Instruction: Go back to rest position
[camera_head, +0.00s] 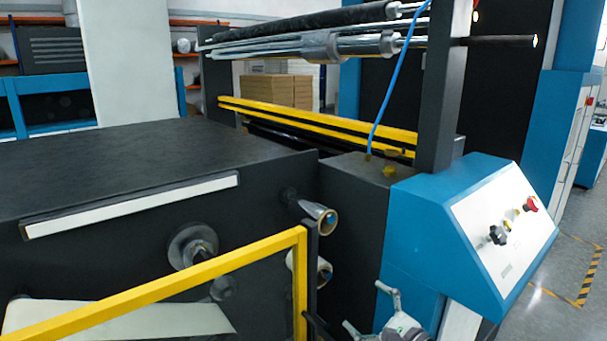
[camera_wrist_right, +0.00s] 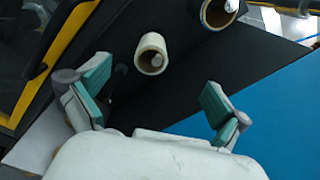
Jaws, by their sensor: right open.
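My right gripper (camera_head: 372,309) shows at the bottom of the head view, in front of the blue control cabinet and right of the yellow guard rail. In the right wrist view my right gripper (camera_wrist_right: 155,105) has its green-padded fingers spread wide, with nothing between them. A white roll with a brown core (camera_wrist_right: 152,55) is beyond the fingers, apart from them. A second roll (camera_wrist_right: 217,12) is at the top edge. The head view shows the upper roll (camera_head: 318,216) and the lower roll (camera_head: 318,268) on the dark machine's side. My left gripper is not in view.
The yellow guard rail (camera_head: 190,281) crosses the lower left, close to my right gripper. The blue control cabinet (camera_head: 470,235) with knobs and a red button stands on the right. The dark machine (camera_head: 140,150) fills the left. Grey floor (camera_head: 560,305) is clear at the far right.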

